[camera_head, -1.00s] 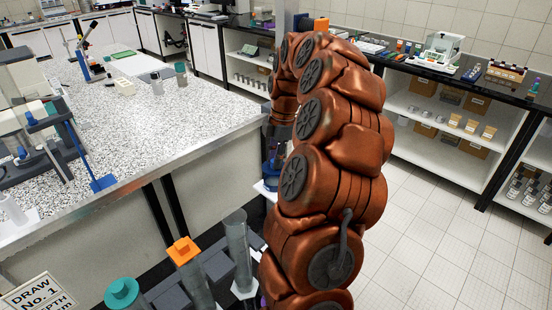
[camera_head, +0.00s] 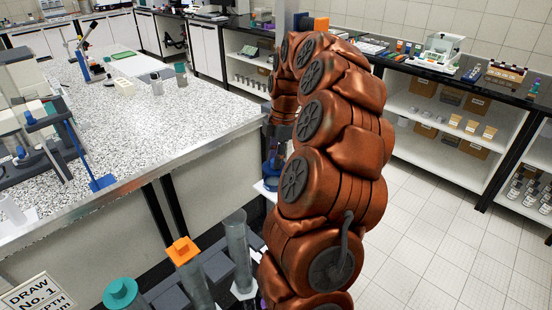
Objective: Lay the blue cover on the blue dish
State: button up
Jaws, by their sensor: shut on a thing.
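My gripper (camera_head: 279,132) is the dark part at the far end of my copper-coloured arm, beside the corner of the speckled bench. The arm hides much of it, and its fingertips do not show clearly. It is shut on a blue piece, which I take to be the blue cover. Just below it, a small blue object (camera_head: 271,171) shows at the arm's left edge, above a white surface (camera_head: 264,190). I cannot tell the cover from the dish there, nor whether they touch.
The speckled bench (camera_head: 190,130) fills the left, with a blue-armed stand on it. Tubes with a teal cap (camera_head: 120,291) and an orange cap (camera_head: 183,250) stand in front, beside a clear grey tube (camera_head: 238,250). Open tiled floor (camera_head: 420,245) lies on the right.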

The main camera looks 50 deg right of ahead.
jog(key=shift+f, duration=0.1)
jog(key=shift+f+b, duration=0.8)
jog(key=shift+f, duration=0.6)
jog(key=shift+f+b, duration=0.35)
jog(key=shift+f, duration=0.25)
jog(key=o, duration=0.9)
jog(key=shift+r, duration=0.15)
jog(key=shift+s+d+r, duration=0.1)
jog(key=shift+d+r, duration=0.1)
jog(key=shift+r, duration=1)
jog(key=shift+s+d+r, duration=0.1)
jog(key=shift+d+r, duration=0.05)
jog(key=shift+r, duration=1.05)
jog(key=shift+d+r, duration=0.2)
jog(key=shift+r, duration=1)
jog(key=shift+a, duration=0.1)
